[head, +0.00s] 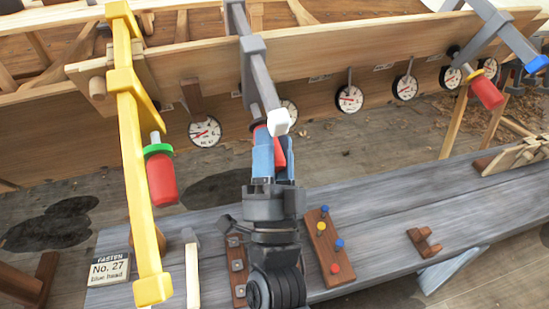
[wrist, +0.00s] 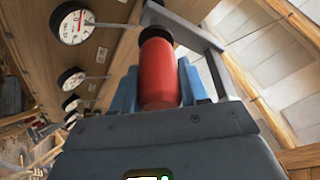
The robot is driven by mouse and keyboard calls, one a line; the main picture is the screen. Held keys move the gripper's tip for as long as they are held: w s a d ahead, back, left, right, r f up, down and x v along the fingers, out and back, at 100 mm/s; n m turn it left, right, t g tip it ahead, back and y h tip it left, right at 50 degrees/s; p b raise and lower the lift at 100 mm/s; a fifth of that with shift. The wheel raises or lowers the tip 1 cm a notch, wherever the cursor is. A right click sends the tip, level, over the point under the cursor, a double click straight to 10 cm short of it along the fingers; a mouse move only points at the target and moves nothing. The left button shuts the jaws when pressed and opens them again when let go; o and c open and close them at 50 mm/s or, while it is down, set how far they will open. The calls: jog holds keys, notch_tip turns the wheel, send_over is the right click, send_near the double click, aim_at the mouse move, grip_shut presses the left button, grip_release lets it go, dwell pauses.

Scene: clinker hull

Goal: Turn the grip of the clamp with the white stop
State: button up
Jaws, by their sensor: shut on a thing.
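The clamp with the white stop (head: 279,122) is grey and hangs over the hull plank in the middle of the head view. Its red grip (head: 281,152) is mostly hidden behind my gripper (head: 264,158). In the wrist view, the red grip (wrist: 158,75) stands between the blue fingers of my gripper (wrist: 160,90), with a dark collar at its far end. My gripper is shut on this grip.
A yellow clamp (head: 133,150) with a green collar hangs at left, and a grey clamp with a blue stop (head: 537,63) at right. Round gauges (head: 349,99) line the hull plank (head: 330,50). The grey bench (head: 380,215) below holds a peg block (head: 328,248), a mallet and a sign (head: 109,270).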

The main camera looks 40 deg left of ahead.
aim_at(276, 170)
jog(key=shift+n+y+b, duration=0.5)
jog(key=shift+n, duration=0.4)
jog(key=shift+n, duration=0.3)
jog(key=o, duration=1)
jog(key=b+v, duration=0.1)
jog(key=v, duration=0.6)
jog(key=shift+s+d+f, duration=0.15)
jog(key=shift+s+d, duration=0.05)
jog(key=shift+s, duration=0.1)
jog(key=shift+d, duration=0.1)
